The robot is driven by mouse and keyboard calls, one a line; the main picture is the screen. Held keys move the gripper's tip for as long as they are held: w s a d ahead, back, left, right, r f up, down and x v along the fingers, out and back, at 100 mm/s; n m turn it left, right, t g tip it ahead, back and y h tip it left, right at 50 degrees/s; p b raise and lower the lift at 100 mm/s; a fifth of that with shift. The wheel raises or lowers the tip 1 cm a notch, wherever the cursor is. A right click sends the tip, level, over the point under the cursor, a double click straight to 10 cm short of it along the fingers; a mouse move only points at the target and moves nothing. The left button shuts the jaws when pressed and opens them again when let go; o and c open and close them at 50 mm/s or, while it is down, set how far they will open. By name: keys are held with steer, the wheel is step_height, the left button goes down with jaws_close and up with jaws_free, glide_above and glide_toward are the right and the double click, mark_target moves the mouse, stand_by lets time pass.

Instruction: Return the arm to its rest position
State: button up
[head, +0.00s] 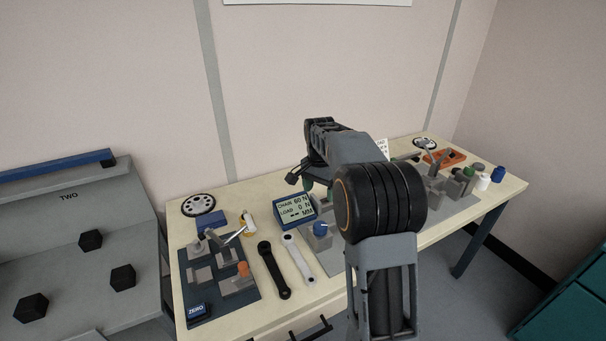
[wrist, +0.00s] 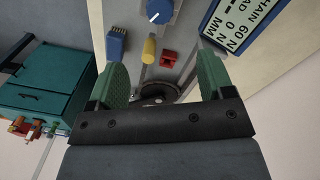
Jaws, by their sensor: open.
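My gripper shows in the wrist view (wrist: 162,85) with its two green fingers spread wide and nothing between them in its grasp. In the head view my arm (head: 380,200) rises in front of the table and bends back over it, hiding the middle of the table top. The gripper end is mostly hidden there behind the arm. Beyond the fingers in the wrist view are a blue knob (wrist: 159,11), a yellow piece (wrist: 149,50), a red piece (wrist: 168,58) and a dark round disc (wrist: 157,93).
The cream table (head: 340,290) carries a display (head: 295,209) reading 60 N and 0 N, a black crank arm (head: 273,270), a silver crank arm (head: 297,258) and a ZERO fixture (head: 222,275) at left. An orange tool (head: 445,159) lies at right. A grey bench (head: 75,240) stands left.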

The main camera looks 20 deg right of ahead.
steer(key=s+a+n+t, duration=0.2)
steer(key=s+a+n, duration=0.3)
steer(key=s, duration=0.6)
steer(key=s+a+n+t, duration=0.2)
steer(key=s+a+n, duration=0.3)
steer(key=s, duration=0.7)
steer(key=shift+a+n, duration=0.25)
steer(key=shift+n, duration=0.65)
steer(key=shift+d, duration=0.1)
